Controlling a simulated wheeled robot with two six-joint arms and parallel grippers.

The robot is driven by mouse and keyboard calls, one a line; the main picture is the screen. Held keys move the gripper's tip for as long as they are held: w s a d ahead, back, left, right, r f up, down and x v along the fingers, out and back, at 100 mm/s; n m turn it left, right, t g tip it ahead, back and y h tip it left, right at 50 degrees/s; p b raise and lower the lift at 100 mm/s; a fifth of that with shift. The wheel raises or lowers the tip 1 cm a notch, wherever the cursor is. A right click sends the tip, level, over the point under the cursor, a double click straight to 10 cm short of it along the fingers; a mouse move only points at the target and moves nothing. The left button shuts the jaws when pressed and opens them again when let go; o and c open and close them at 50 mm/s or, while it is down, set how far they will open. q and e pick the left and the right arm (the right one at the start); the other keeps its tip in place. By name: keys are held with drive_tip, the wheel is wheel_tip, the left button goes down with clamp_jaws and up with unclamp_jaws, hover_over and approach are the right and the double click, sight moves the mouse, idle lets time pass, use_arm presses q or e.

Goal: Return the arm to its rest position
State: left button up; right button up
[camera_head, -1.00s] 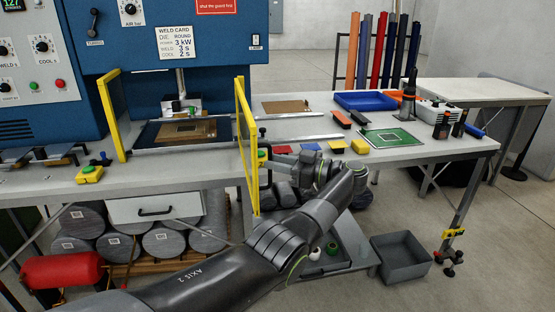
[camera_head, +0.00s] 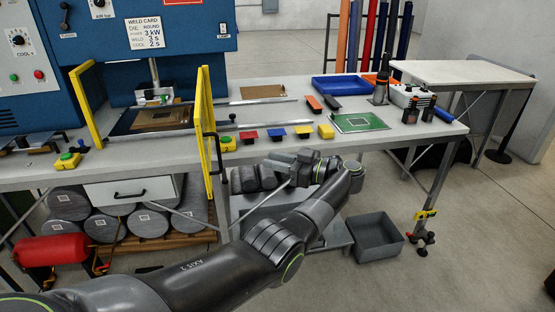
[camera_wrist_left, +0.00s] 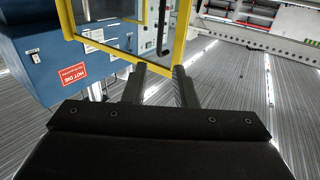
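My left arm comes in from the bottom left of the head view. Its gripper (camera_head: 272,164) points left in front of the bench's front edge, apart from the yellow guard. In the left wrist view the two dark fingers (camera_wrist_left: 160,88) stand apart with nothing between them. The yellow guard gate (camera_head: 205,130) stands swung open, with a black handle (camera_head: 216,160) on its right side. The guard's yellow frame (camera_wrist_left: 180,40) lies beyond the fingertips in the left wrist view. My right gripper is in neither view.
The bench (camera_head: 360,140) holds a green board (camera_head: 358,122), a yellow block (camera_head: 326,131), red and blue pieces and a blue tray (camera_head: 340,85). A grey bin (camera_head: 375,238) stands on the floor. Grey cylinders (camera_head: 146,222) and a red tank (camera_head: 50,249) lie under the bench.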

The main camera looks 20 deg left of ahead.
use_arm(q)
drive_tip(key=w+a+f+m+t+y, duration=0.1)
drive_tip(key=a+f+m+t, duration=0.35)
drive_tip(key=f+t, duration=0.6)
drive_tip(key=s+f+m+t+h, duration=0.2)
drive_tip(key=f+m+h, duration=0.15)
drive_tip(key=f, duration=0.45)
drive_tip(key=s+d+f+m+t+h, duration=0.1)
drive_tip(key=s+f+m+t+h, duration=0.2)
drive_tip(key=f, duration=0.4)
drive_tip(key=s+f+m+t+h, duration=0.1)
drive_tip(key=f+m+h, duration=0.3)
drive_tip(key=f, duration=0.4)
drive_tip(key=s+d+f+m+g+h, duration=0.25)
drive_tip(key=s+f+g+h, duration=0.3)
drive_tip(key=s+f, duration=1.2)
drive_tip(key=s+a+f+g, duration=0.1)
drive_tip(key=s+f+g, duration=0.2)
drive_tip(key=s, duration=0.9)
drive_tip(key=s+a+f+g+h, duration=0.1)
drive_tip(key=s+f+g, duration=0.2)
drive_tip(key=s, duration=0.9)
drive_tip(key=s+a+f+g+h, duration=0.1)
drive_tip(key=s+f+g, duration=0.2)
drive_tip(key=s+f, duration=0.4)
drive_tip(key=s, duration=0.5)
